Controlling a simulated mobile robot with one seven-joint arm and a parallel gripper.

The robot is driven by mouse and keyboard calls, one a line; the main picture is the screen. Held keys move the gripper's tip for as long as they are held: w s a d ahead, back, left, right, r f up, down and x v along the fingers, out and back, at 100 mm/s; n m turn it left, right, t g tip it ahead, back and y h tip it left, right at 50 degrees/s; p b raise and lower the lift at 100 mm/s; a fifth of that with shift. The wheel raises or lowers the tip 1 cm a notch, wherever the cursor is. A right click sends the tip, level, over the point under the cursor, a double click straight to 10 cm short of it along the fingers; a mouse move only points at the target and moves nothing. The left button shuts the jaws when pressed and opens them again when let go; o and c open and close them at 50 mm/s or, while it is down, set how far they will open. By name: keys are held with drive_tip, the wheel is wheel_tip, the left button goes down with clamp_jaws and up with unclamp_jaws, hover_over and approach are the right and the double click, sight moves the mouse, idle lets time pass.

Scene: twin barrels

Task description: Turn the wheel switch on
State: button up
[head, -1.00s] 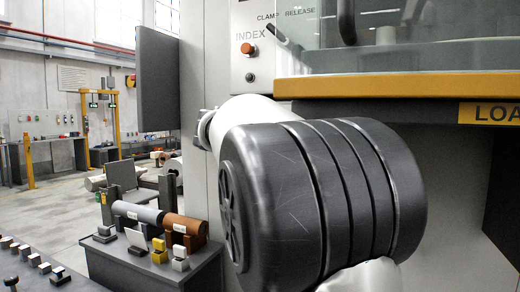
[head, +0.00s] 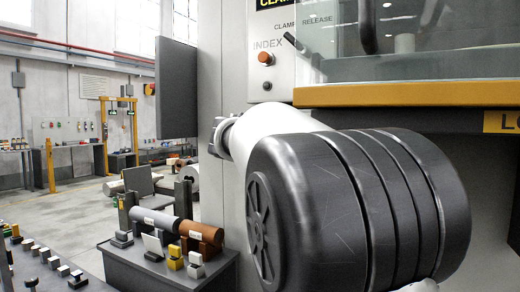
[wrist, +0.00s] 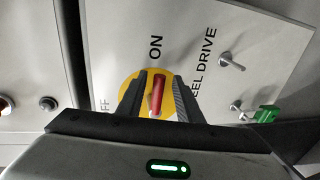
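In the wrist view, the wheel switch shows as a red handle (wrist: 157,96) on a round yellow plate (wrist: 132,88). The handle's long axis runs up the picture, its upper end towards the word ON; the word OFF is partly hidden at left. The label "...EEL DRIVE" is to the right. My gripper (wrist: 161,80) is open, with one dark finger on each side of the handle. Yellow shows between handle and fingers, so no firm contact is visible. The fingers hide parts of the plate. In the head view, my arm hides the gripper and switch.
In the wrist view, a metal toggle (wrist: 231,62) and a green part (wrist: 266,114) sit right of the switch. In the head view, an orange INDEX button (head: 266,58) is on the machine panel. A yellow ledge (head: 410,94) juts out at right. A grey bench (head: 165,267) stands lower left.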

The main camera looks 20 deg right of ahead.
drive_tip(key=v, duration=1.6)
drive_tip(key=shift+a+p, duration=0.2)
drive_tip(key=shift+p, duration=0.25)
drive_tip(key=shift+s+r, duration=0.1)
drive_tip(key=shift+r, duration=0.05)
drive_tip(key=s+f+m+g+y, duration=0.1)
drive_tip(key=s+f+y, duration=0.2)
drive_tip(key=s+f, duration=0.35)
drive_tip(key=s+f+m+g+y, duration=0.15)
drive_tip(key=s+f, duration=0.25)
drive_tip(key=f, duration=0.5)
drive_tip(key=s+a+f+m+g+y, duration=0.1)
drive_tip(key=s+a+f+m+y, duration=0.1)
drive_tip(key=s+a+f+y, duration=0.35)
drive_tip(key=s+a+f+m+g+y, duration=0.1)
drive_tip(key=s+a+f+m+y, duration=0.1)
drive_tip(key=s+a+f, duration=0.5)
wheel_tip(320, 180, up, 22)
drive_tip(key=d+p, duration=0.1)
drive_tip(key=p, duration=2.3)
drive_tip(key=shift+d+m, duration=0.35)
drive_tip(key=shift+m, duration=0.1)
